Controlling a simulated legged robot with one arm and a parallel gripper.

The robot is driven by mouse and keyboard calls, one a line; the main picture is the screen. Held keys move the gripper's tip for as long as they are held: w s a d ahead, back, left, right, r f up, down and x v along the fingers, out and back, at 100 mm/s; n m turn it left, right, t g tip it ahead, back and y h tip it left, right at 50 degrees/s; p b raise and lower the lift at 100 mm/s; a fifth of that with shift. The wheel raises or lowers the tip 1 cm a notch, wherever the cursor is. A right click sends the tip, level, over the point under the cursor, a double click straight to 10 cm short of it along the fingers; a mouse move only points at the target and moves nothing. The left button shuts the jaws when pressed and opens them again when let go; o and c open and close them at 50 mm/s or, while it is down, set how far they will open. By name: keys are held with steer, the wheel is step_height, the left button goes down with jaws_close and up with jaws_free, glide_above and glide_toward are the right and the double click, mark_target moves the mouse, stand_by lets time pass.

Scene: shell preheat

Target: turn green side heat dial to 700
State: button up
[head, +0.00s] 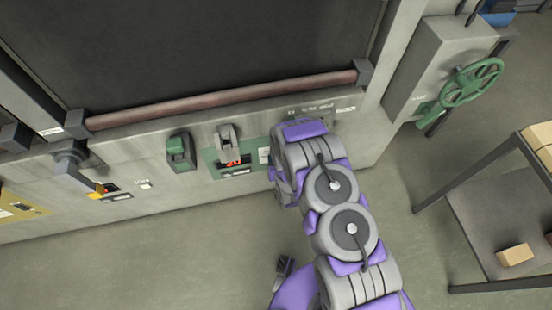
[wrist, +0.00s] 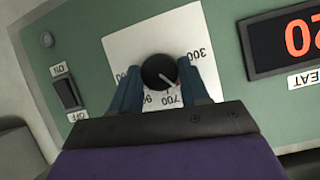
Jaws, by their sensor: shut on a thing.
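The green side heat dial is a round black knob (wrist: 158,68) on a white scale plate (wrist: 123,48), set in a green panel (wrist: 222,130). My gripper (wrist: 161,76) has its two fingers shut on the knob, one on each side, in the wrist view. The knob's white pointer line slants to the lower right, between the 300 mark at the right and the 700 mark at the bottom. The fingers hide part of the scale. A display (wrist: 299,38) beside the dial shows red digits, seen upside down. In the head view my arm hides the dial and the gripper.
A rocker switch (wrist: 68,95) with ON and OFF labels sits left of the dial.

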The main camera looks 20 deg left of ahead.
steer(key=shift+d+f+m+g+y+p, duration=0.2)
steer(key=shift+m+g+y+p, duration=0.25)
steer(key=shift+m+y+p, duration=0.4)
steer(key=shift+d+f+m+g+y+p, duration=0.15)
steer(key=shift+m+g+y+p, duration=0.35)
steer(key=shift+m+y, duration=0.6)
steer(key=shift+r+m, duration=0.1)
steer(key=shift+m, duration=0.15)
steer(key=shift+w, duration=0.1)
steer(key=o, duration=1)
steer(key=shift+o, duration=0.2)
steer(key=shift+r, duration=0.15)
steer(key=p+v, duration=0.1)
steer(key=v, duration=1.6)
